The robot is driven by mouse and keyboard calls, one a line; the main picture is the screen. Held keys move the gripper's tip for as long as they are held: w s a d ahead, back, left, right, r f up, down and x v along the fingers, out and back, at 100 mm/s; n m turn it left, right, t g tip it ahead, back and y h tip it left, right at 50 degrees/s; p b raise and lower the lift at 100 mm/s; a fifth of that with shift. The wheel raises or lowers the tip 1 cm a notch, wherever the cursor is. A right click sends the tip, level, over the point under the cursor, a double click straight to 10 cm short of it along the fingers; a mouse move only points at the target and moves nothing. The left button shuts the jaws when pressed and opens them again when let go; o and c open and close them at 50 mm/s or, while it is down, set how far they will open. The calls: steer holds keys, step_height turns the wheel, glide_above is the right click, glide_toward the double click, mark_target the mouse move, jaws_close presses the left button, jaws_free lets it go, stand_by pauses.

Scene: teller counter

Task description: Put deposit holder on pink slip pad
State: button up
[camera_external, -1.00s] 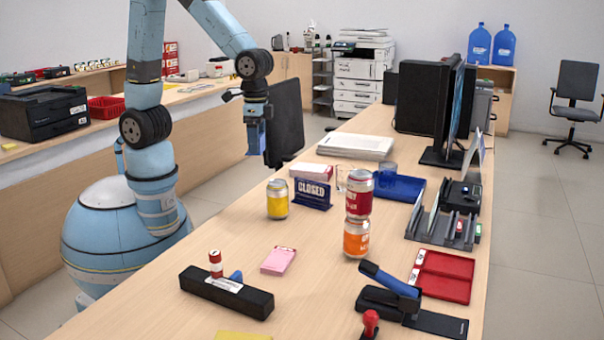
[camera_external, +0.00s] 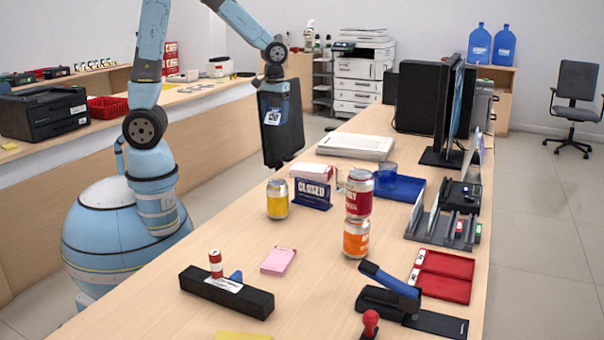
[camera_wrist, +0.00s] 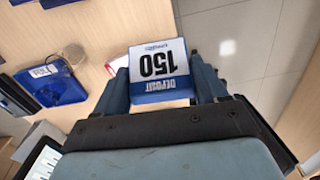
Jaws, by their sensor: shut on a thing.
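My gripper (camera_wrist: 162,88) is shut on the deposit holder (camera_wrist: 158,62), a small white and blue stand reading "DEPOSIT 150", upside down in the wrist view. In the external view my gripper (camera_external: 272,106) hangs left of the counter, and the holder (camera_external: 272,117) shows as a small pale patch against a dark chair back. The pink slip pad (camera_external: 279,260) lies flat on the counter, well nearer the camera than my gripper, with bare wood around it. The holder is raised and apart from the pad.
A stapler (camera_external: 390,290) and red tray (camera_external: 444,275) are to the right.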

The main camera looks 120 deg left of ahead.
steer(key=shift+s+a+f+n, duration=0.4)
steer(key=shift+s+a+f, duration=0.1)
steer(key=shift+s+a, duration=0.35)
step_height(320, 180, down, 3)
steer(key=shift+w+r, duration=0.1)
steer(key=shift+r, duration=0.1)
steer(key=shift+w+f, duration=0.1)
steer(key=shift+f, duration=0.6)
steer(key=w+a+f, duration=0.5)
steer(key=w, duration=0.3)
glide_above(312, 167)
steer(key=f, duration=0.4)
steer(key=shift+s+f, duration=0.1)
steer(key=shift+s, duration=0.25)
steer(key=shift+w+a+f, duration=0.25)
steer(key=shift+w+f, duration=0.05)
steer(key=shift+f, duration=0.3)
step_height(312, 167, down, 3)
steer(key=shift+r, duration=0.15)
